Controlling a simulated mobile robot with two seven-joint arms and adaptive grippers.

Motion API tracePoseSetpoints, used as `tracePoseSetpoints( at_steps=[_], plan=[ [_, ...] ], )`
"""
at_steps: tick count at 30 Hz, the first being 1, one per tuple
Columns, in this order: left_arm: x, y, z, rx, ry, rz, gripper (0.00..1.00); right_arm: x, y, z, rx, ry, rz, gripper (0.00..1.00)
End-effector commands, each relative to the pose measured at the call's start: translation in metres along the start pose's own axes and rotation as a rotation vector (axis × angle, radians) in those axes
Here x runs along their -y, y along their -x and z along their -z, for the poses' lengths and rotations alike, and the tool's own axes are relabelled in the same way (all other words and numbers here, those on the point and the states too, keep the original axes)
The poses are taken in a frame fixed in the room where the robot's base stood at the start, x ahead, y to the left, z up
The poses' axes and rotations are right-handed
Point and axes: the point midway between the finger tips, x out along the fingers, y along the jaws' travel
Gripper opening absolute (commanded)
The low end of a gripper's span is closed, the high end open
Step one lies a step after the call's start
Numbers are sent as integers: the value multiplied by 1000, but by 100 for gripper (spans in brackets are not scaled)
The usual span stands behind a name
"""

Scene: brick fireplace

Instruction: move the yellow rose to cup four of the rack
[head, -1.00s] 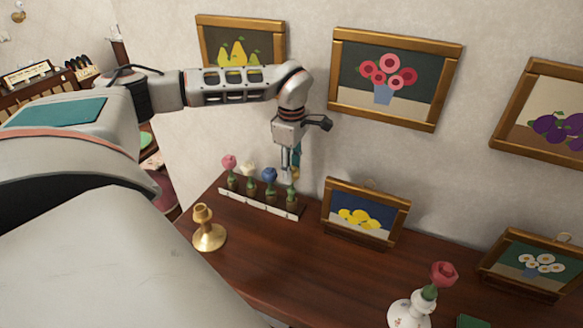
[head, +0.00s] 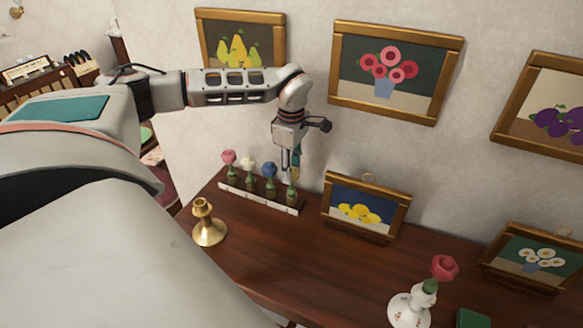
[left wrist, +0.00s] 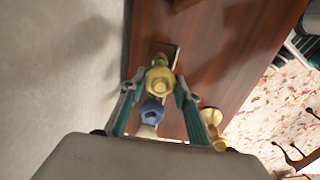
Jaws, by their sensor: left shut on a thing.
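The white rack (head: 258,199) stands on the wooden mantel with a row of small brown cups. Pink (head: 229,157), white (head: 248,163) and blue (head: 269,169) roses stand in its cups from the left. My left gripper (head: 292,168) points down over the right-end cup (head: 291,198), shut on the yellow rose (head: 294,173). The rose is upright, its green stem at this cup; I cannot tell how deep it sits. In the left wrist view the yellow rose (left wrist: 160,80) is between the teal fingers, with the blue rose (left wrist: 152,110) beside it. My right gripper is not in view.
A brass candlestick (head: 208,224) stands in front of the rack. A framed lemon picture (head: 366,208) is close to the right. Further right are a white vase (head: 410,308) with a red rose (head: 445,267) and a daisy picture (head: 538,259). The wall is close behind.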

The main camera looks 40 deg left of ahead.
Motion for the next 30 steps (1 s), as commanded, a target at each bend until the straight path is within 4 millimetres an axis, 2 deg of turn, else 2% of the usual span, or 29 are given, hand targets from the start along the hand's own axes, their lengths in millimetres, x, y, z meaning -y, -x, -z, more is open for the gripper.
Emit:
tracePoseSetpoints(
  at_steps=[10,11,13,24,30],
  plan=[
    [0,-8,0,0,0,0,16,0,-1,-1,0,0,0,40],
    [0,-9,0,0,0,0,34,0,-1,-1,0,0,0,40],
    [0,-8,0,0,0,0,51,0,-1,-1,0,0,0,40],
    [0,-6,0,0,0,0,51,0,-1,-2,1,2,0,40],
    [-1,17,0,1,1,-4,51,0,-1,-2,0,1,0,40]
  ],
)
